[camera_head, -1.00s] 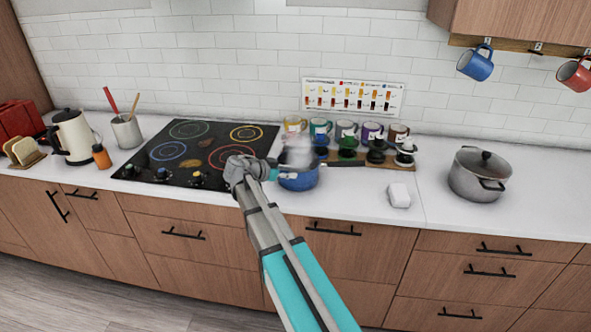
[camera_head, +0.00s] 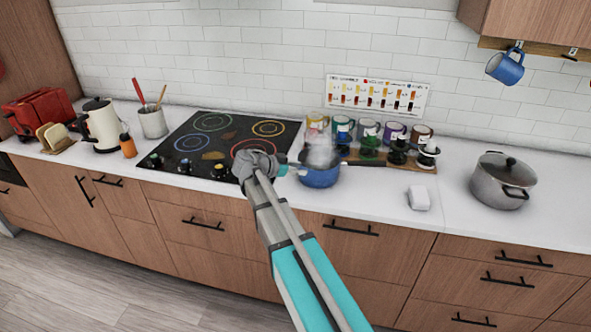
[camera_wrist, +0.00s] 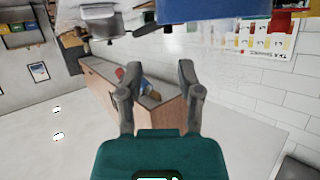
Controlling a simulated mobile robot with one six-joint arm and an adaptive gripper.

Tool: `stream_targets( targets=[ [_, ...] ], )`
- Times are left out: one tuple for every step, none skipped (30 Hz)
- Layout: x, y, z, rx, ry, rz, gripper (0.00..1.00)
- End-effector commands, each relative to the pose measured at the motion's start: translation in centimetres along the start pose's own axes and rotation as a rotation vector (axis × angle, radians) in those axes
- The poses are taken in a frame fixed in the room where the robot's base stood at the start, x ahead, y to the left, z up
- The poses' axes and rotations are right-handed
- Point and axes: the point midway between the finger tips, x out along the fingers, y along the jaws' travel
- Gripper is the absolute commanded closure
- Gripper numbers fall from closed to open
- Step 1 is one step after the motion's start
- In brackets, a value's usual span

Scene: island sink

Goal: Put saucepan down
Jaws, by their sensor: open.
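A blue saucepan (camera_head: 320,178) sits upright on the white counter, right of the cooktop, with white steam above it. Its dark handle appears to extend right, in front of the mugs. My gripper (camera_head: 293,168) is close to the saucepan's left side in the head view, its fingers partly hidden. In the wrist view my gripper (camera_wrist: 155,80) has its two fingers apart with nothing held between them. A blue surface (camera_wrist: 215,9), probably the saucepan, shows at the top edge there, outside the fingers. I cannot tell whether the gripper touches the pan.
The black cooktop (camera_head: 215,147) lies left of the pan and holds no pots. A white block (camera_head: 419,197) and grey lidded pot (camera_head: 500,181) are to the right. The counter between them is clear.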

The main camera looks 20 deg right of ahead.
Motion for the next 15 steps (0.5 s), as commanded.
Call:
stream_targets(
  targets=[
    [0.0,0.0,0.0,0.000,0.000,0.000,0.54],
    [0.0,0.0,0.0,-0.002,-0.001,0.000,0.54],
    [0.0,0.1,0.1,-0.005,-0.004,0.001,0.54],
    [0.0,0.2,0.1,-0.010,-0.008,0.001,0.54],
    [0.0,0.3,0.2,-0.017,-0.013,0.002,0.54],
    [0.1,0.6,0.4,-0.031,-0.023,0.003,0.54],
    [0.1,0.8,0.6,-0.044,-0.035,0.004,0.54],
    [0.1,1.1,0.8,-0.061,-0.047,0.005,0.54],
    [0.1,1.5,1.1,-0.087,-0.068,0.007,0.54],
    [0.2,1.9,1.4,-0.111,-0.086,0.007,0.54],
    [0.2,2.4,1.7,-0.138,-0.108,0.007,0.54],
    [0.2,3.0,2.2,-0.179,-0.140,0.006,0.54],
    [0.2,3.5,2.7,-0.213,-0.166,0.004,0.54],
    [0.1,4.1,3.1,-0.250,-0.195,0.001,0.54],
    [0.1,4.9,3.8,-0.301,-0.236,-0.005,0.54]
  ],
)
